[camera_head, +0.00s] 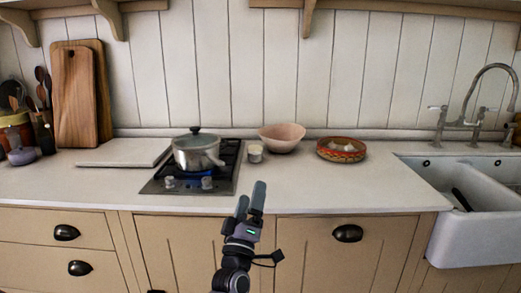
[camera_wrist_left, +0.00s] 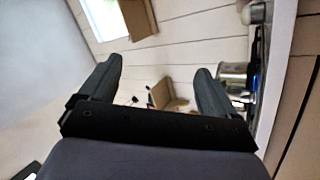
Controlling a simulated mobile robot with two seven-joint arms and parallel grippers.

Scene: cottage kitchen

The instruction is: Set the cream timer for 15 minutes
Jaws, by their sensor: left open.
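A small cream timer (camera_head: 255,153) stands on the counter just right of the hob, in front of the pink bowl. Its dial marks are too small to read. My left gripper (camera_head: 250,196) points up in front of the counter's front edge, nearer to me than the timer and apart from it. In the left wrist view the fingers of my left gripper (camera_wrist_left: 158,85) are spread with nothing between them. My right gripper is not in view.
A lidded pot (camera_head: 198,152) sits on the hob (camera_head: 165,186), with blue flame visible under it. A pink bowl (camera_head: 283,137) and a patterned dish (camera_head: 341,149) stand to the right. The counter (camera_head: 330,187) is clear in front of the dish. A sink (camera_head: 480,233) is at the far right.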

